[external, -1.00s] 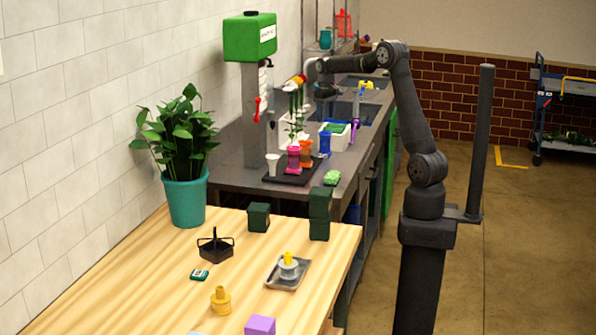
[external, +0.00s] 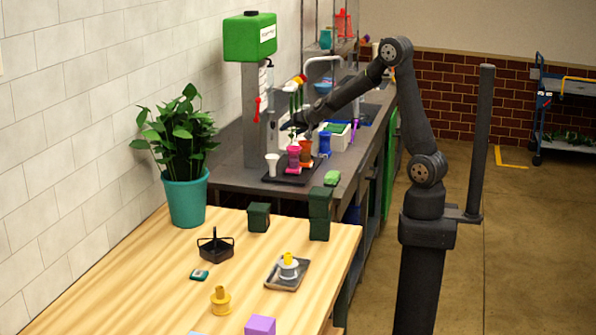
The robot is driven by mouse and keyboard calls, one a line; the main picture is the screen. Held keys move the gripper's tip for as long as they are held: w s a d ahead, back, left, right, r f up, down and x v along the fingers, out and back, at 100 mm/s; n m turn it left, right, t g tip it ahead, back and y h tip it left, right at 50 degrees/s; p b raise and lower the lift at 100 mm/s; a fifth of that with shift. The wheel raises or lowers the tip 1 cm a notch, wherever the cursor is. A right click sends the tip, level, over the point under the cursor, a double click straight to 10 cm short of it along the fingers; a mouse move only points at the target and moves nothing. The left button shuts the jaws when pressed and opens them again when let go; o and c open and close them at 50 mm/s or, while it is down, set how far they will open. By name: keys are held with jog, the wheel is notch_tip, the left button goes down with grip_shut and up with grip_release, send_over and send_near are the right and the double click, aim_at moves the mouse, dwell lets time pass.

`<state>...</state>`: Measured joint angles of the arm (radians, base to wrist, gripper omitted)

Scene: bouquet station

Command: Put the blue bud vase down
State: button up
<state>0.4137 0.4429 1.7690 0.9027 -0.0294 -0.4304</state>
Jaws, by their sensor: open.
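The blue bud vase (external: 325,144) stands upright at the right end of the row of vases, by the black tray (external: 268,180). I cannot tell whether its base is on the tray or on the counter. My gripper (external: 291,126) is open, to the left of the blue vase and apart from it. It is above the pink vase (external: 293,158), near the flower stems. The fingertips are small and dark, and whether they touch a stem cannot be told.
An orange-brown vase (external: 306,155) stands between the pink and blue vases. A white cup (external: 272,164) is at the tray's left. A green sponge-like block (external: 331,178) lies on the grey counter.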

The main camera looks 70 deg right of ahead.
jog(key=s+f+m+g+h, duration=0.2)
jog(key=s+m+h, duration=0.15)
jog(key=s, duration=0.45)
jog(key=g+h, duration=0.3)
jog(key=h, duration=0.2)
send_near(325, 140)
jog(key=shift+t, duration=0.3)
jog(key=x, duration=0.8)
jog(key=shift+d+f, duration=0.3)
jog(key=shift+d, duration=0.05)
jog(key=shift+x, duration=2.65)
jog(key=shift+s+d+r, duration=0.1)
jog(key=shift+s, duration=0.1)
jog(key=c, duration=1.4)
notch_tip(325, 140, up, 4)
jog(key=shift+r, duration=0.2)
jog(key=s+d+r, duration=0.4)
jog(key=s+r, duration=0.2)
jog(key=s, duration=0.5)
jog(key=shift+r, duration=0.35)
